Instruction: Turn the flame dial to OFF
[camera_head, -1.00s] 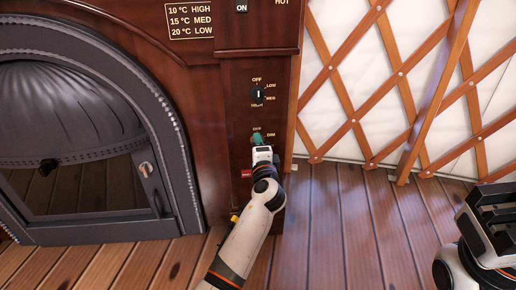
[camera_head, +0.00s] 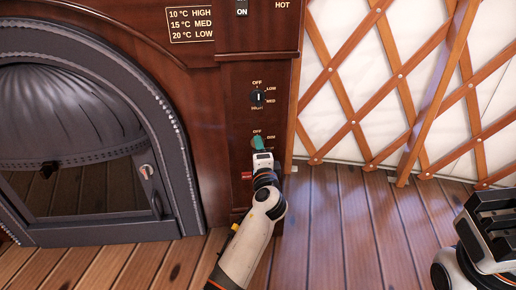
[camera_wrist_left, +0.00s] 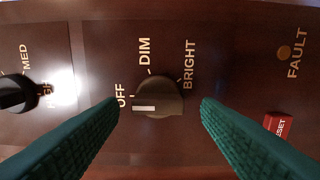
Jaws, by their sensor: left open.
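A dark round dial (camera_wrist_left: 158,98) marked OFF, DIM and BRIGHT is on the brown wooden panel (camera_head: 275,110). In the left wrist view its white mark lies on its left side, toward the OFF label (camera_wrist_left: 121,95). My left gripper (camera_head: 257,143) is at this lower dial and mostly hides it in the head view. Its teal fingers are open, one on each side of the dial with gaps visible. No label naming the flame is visible. My right gripper (camera_head: 492,212) is at the right edge, away from the panel; its jaw opening is unclear.
Above is another dial (camera_head: 258,97) marked OFF, LOW, MED and HIGH. It also shows at the left of the wrist view (camera_wrist_left: 17,94). A red RESET button (camera_wrist_left: 277,125) and FAULT lamp (camera_wrist_left: 284,52) are beside the lower dial. A dark stove door (camera_head: 80,130) stands left.

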